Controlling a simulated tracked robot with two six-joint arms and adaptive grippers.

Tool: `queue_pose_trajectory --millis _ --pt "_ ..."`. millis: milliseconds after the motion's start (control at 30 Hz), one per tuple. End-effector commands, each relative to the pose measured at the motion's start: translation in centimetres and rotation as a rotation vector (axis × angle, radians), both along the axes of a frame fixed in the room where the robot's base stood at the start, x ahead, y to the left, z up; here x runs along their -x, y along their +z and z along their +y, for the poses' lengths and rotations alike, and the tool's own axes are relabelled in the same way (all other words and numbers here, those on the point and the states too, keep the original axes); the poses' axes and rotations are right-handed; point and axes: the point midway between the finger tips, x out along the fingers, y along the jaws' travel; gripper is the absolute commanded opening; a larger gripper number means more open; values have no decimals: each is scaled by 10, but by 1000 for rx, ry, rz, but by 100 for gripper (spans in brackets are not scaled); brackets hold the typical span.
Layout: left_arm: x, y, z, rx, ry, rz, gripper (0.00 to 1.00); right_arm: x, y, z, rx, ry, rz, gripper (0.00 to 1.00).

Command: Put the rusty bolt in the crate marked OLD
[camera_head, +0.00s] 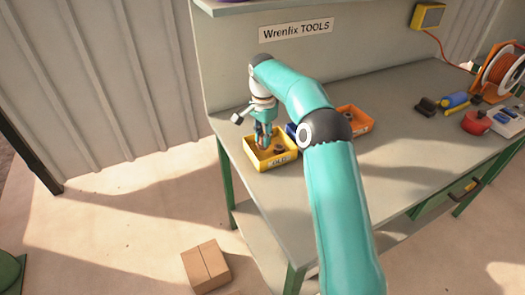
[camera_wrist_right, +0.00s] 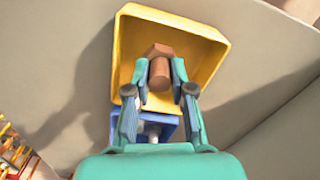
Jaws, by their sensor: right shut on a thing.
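The yellow crate (camera_head: 262,165) stands at the left front of the bench, and the label on its front seems to read OLD. My right gripper (camera_head: 263,144) points down over this crate. In the right wrist view my right gripper (camera_wrist_right: 160,88) is shut on the rusty bolt (camera_wrist_right: 159,70), a brown bolt with a hexagonal head. The yellow crate (camera_wrist_right: 215,32) lies behind the bolt there. I cannot tell whether the bolt touches the crate floor. A small dark piece or shadow shows inside the crate in the head view. My left gripper is not in view.
A blue crate (camera_head: 291,129) stands beside the yellow one, partly hidden by my arm. An orange crate (camera_head: 358,119) stands farther right. A red object (camera_head: 476,123), a blue cylinder (camera_head: 455,100) and a cable reel (camera_head: 503,72) are at the right.

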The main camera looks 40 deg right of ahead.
Motion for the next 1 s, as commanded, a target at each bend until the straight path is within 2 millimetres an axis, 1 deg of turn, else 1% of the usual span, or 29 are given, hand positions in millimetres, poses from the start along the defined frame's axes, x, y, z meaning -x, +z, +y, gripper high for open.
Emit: queue_pose_trajectory --millis 133,300,400,767,800,867,900,933,1000 --pt "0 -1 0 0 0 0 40 0 -11 0 0 1 1 0" --pt "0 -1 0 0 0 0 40 0 -36 0 -1 1 3 0" --pt "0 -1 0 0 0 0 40 0 -44 0 0 1 1 0" --pt "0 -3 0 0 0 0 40 0 -48 1 0 2 1 0" --pt "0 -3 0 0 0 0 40 0 -48 1 0 2 1 28" --pt "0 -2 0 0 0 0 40 0 -48 1 0 2 1 38" --pt "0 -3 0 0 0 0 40 0 -48 1 0 2 1 45" --pt "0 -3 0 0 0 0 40 0 -48 1 0 3 1 48" --pt "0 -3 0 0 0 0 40 0 -48 1 0 3 1 48"
